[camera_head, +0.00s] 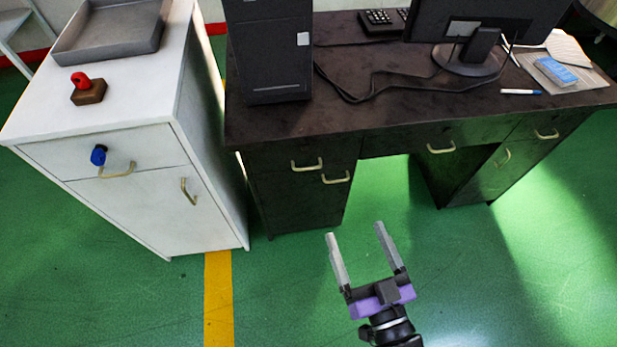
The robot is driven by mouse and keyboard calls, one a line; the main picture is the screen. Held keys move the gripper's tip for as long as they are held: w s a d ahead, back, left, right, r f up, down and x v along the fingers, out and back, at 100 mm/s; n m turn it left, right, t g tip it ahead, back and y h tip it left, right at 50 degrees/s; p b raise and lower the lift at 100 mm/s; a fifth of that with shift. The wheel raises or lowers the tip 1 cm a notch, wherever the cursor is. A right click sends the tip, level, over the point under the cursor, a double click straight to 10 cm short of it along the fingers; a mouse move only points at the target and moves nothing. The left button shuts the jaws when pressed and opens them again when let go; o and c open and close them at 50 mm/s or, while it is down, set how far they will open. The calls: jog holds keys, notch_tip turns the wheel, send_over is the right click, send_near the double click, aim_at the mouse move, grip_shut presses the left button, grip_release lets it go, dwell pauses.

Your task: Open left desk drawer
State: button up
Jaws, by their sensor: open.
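The dark desk (390,108) stands across the upper right of the head view. Its left pedestal has a drawer front with a brass handle (306,165) near the top. A second brass handle (336,178) sits just right of it and slightly lower. The drawer fronts look flush with the desk. My gripper (353,232) is open and empty, with its two pale fingers pointing up toward the desk. It is in front of and below the left pedestal's handles in the picture, apart from them.
A white cabinet (150,200) with a blue knob (98,155) stands left of the desk. A computer tower (268,60) and monitor stand (470,55) are on the desk. More handles (441,147) line the desk's right half. Green floor (290,280) before the desk is clear.

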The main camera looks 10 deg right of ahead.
jog(key=w+a+f+h+b, duration=0.1)
jog(key=w+f+b, duration=0.1)
jog(key=w+f, duration=0.3)
jog(key=w+a+f+b, duration=0.2)
jog(key=w+f, duration=0.3)
jog(key=w, duration=0.8)
jog(key=w+a+f+h+b, duration=0.1)
jog(key=w+a+f, duration=0.1)
jog(key=w+f, duration=0.4)
jog(key=w, duration=0.3)
jog(key=shift+a+h+b, duration=0.15)
jog(key=shift+h+b, duration=0.15)
jog(key=shift+b, duration=0.1)
jog(key=shift+s, duration=0.1)
jog(key=shift+c, duration=0.4)
jog(key=c, duration=1.6)
jog(key=s+p, duration=0.8)
jog(key=s, duration=1.5)
jog(key=shift+s, duration=0.4)
jog(key=o, duration=1.7)
